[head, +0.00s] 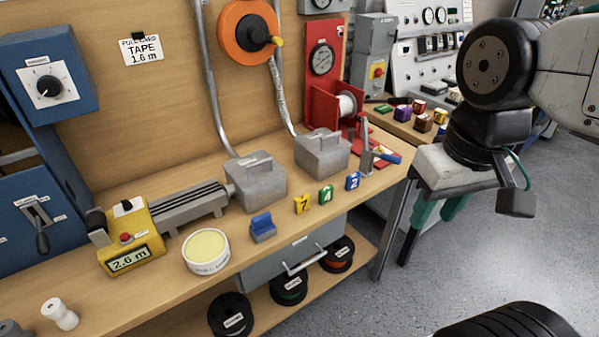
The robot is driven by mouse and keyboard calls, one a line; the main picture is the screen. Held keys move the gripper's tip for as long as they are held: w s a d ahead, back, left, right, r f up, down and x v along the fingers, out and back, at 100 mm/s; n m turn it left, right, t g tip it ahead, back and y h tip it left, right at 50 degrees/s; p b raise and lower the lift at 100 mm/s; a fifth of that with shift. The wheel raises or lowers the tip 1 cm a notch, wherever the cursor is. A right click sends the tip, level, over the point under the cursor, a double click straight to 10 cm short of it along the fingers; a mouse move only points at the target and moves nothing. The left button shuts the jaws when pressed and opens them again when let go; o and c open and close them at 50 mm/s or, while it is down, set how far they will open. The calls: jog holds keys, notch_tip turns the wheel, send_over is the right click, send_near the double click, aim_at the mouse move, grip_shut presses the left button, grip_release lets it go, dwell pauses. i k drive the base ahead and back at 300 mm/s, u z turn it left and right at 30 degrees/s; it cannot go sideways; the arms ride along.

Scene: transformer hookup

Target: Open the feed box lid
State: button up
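Two grey metal boxes with closed lids stand on the wooden bench in the head view. The left grey box (257,188) has a raised handle on its lid and sits at the end of a ribbed grey channel. The right grey box (322,158) also has a raised handle and stands farther along the bench. A conduit comes down to each box. I cannot read which one is the feed box. My gripper (428,236) hangs beyond the bench's right end, apart from both boxes. Its green fingers are spread and nothing shows between them.
On the bench (160,302) are a yellow meter (130,248), a tub of yellow compound (206,252), a blue block (262,228) and numbered tags (326,196). A red spool stand (318,110) and upright lever (365,145) stand near the right box. Open floor (500,260) lies right.

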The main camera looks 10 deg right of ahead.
aim_at(248, 171)
jog(key=k, duration=0.5)
jog(key=u, duration=1.1)
jog(key=i, duration=0.9)
jog(key=z, duration=1)
